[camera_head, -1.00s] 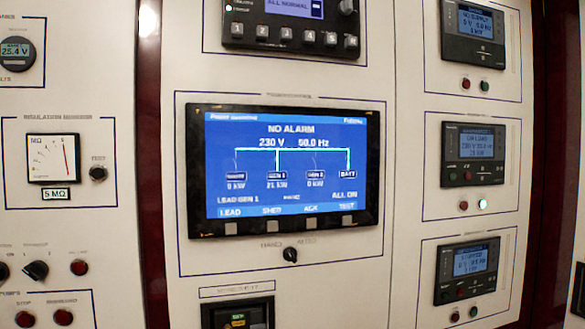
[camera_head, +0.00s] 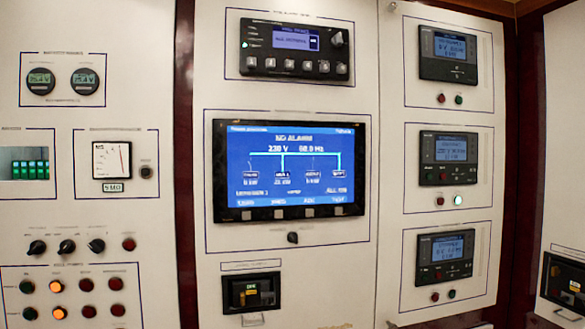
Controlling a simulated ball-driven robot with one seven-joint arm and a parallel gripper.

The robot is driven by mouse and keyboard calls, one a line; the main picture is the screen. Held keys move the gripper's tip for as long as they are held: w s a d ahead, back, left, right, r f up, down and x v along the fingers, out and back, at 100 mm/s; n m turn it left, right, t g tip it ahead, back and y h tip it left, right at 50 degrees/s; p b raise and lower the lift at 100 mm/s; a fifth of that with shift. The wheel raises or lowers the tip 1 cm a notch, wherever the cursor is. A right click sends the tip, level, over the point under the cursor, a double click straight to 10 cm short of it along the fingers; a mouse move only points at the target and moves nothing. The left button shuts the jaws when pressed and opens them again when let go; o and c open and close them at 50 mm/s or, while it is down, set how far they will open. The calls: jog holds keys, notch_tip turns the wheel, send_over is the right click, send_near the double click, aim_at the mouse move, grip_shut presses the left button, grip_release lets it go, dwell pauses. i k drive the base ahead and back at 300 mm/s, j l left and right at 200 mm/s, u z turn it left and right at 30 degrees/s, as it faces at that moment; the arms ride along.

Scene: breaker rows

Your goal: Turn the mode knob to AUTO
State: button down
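A small black mode knob (camera_head: 293,238) sits on the cream panel just below the large blue display (camera_head: 290,165). In the earlier frame faint lettering stands above this knob, with a word to its left and what looks like AUTO to its right. Now the lettering is too blurred to read, and I cannot tell which way the pointer faces. The display reads NO ALARM with 230 V. My gripper is not in view.
Three black rotary knobs (camera_head: 67,247) sit in a row on the left panel, above lit and dark buttons (camera_head: 58,285). A breaker (camera_head: 251,293) is below the mode knob. Several controller screens (camera_head: 445,158) line the right panel. A dark red post (camera_head: 187,160) divides the panels.

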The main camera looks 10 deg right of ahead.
aim_at(291, 236)
jog(key=i+u, duration=0.35)
jog(key=i+l+u, duration=0.1)
jog(key=u, duration=0.25)
jog(key=i+l+u, duration=0.15)
jog(key=i+u, duration=0.2)
jog(key=k, duration=0.05)
